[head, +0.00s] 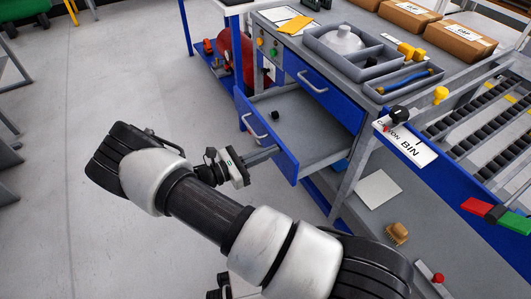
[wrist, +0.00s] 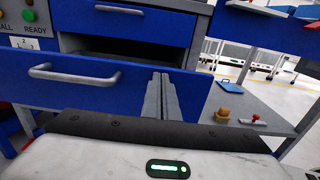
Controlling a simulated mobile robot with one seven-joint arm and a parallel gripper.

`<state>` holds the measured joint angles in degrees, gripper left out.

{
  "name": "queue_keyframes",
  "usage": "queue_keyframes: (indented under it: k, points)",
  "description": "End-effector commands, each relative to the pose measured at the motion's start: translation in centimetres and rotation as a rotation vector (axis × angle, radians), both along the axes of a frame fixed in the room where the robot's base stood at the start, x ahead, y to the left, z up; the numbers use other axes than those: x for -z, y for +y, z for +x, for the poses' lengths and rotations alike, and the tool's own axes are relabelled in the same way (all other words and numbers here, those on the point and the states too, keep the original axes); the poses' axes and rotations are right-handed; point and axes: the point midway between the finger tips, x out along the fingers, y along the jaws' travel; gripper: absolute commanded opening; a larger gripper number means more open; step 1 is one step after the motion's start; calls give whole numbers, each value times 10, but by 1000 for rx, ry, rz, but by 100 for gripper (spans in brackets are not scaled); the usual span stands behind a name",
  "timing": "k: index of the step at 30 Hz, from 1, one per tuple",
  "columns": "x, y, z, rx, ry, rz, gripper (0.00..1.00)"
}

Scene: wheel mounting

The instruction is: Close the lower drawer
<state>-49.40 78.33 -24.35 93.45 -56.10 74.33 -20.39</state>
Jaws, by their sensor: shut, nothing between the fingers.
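The lower drawer is pulled out of the workbench; its blue front (head: 285,158) has a grey handle (head: 254,128), and its grey inside is in plain view. A small dark object (head: 275,114) lies in it. In the wrist view, the same drawer front (wrist: 110,95) fills the middle, with a dark gap above it. My gripper (head: 275,151) is shut and empty, its fingertips at the outer face of the drawer front, right of the handle. The fingers also show in the wrist view (wrist: 163,80). I cannot tell whether they touch the front.
The upper drawer (head: 318,88) is shut above it. The bench top holds a grey organizer tray (head: 350,65) and cardboard boxes (head: 405,14). The floor at left is clear.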

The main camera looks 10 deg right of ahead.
Motion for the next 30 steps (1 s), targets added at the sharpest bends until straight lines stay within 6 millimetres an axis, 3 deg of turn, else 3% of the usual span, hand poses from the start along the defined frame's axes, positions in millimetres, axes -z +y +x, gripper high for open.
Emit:
queue_keyframes:
  k: [21,30]
  points:
    - [0,-168,43,6,0,-2,0]
    - [0,-209,55,3,0,-1,0]
